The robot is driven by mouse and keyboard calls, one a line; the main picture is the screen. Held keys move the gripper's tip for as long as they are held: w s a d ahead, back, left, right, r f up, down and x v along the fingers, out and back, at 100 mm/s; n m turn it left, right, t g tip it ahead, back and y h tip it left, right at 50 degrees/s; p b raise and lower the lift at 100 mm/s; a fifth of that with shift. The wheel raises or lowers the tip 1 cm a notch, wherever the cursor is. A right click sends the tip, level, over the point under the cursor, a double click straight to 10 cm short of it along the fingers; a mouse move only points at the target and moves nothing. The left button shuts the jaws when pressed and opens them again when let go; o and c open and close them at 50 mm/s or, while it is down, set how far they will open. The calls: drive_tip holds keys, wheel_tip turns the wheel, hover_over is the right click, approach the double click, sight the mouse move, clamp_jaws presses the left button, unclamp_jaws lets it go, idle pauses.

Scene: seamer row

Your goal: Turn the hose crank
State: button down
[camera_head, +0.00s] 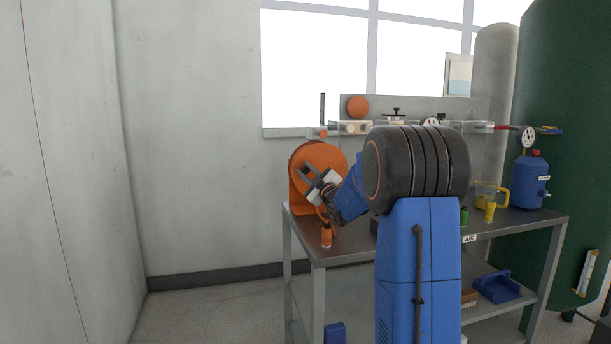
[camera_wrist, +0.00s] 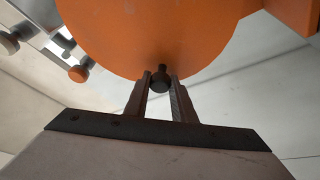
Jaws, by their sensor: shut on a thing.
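The orange hose reel (camera_head: 312,157) stands on the left end of the metal bench in the head view. Its round orange face (camera_wrist: 150,35) fills the top of the wrist view. The dark crank knob (camera_wrist: 160,79) sticks out near the lower edge of that face. My gripper (camera_wrist: 161,86) is shut on the knob, with one finger on each side of it. In the head view my gripper (camera_head: 308,180) is in front of the reel, and the knob is hidden there.
The metal bench (camera_head: 345,248) holds a small orange bottle (camera_head: 326,235) near its front left edge. A blue tank (camera_head: 529,180) with a gauge and a yellow jug (camera_head: 487,193) stand at the right. A wall pipe run (camera_head: 350,128) passes above the reel. Floor left of the bench is clear.

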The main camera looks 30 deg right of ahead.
drive_tip(key=shift+r+m, duration=0.2)
drive_tip(key=shift+m, duration=0.2)
drive_tip(key=c, duration=1.5)
unclamp_jaws()
drive_tip(key=shift+s, duration=0.15)
drive_tip(key=v, duration=1.7)
drive_tip(key=shift+f, duration=0.2)
drive_tip(key=shift+s, duration=0.1)
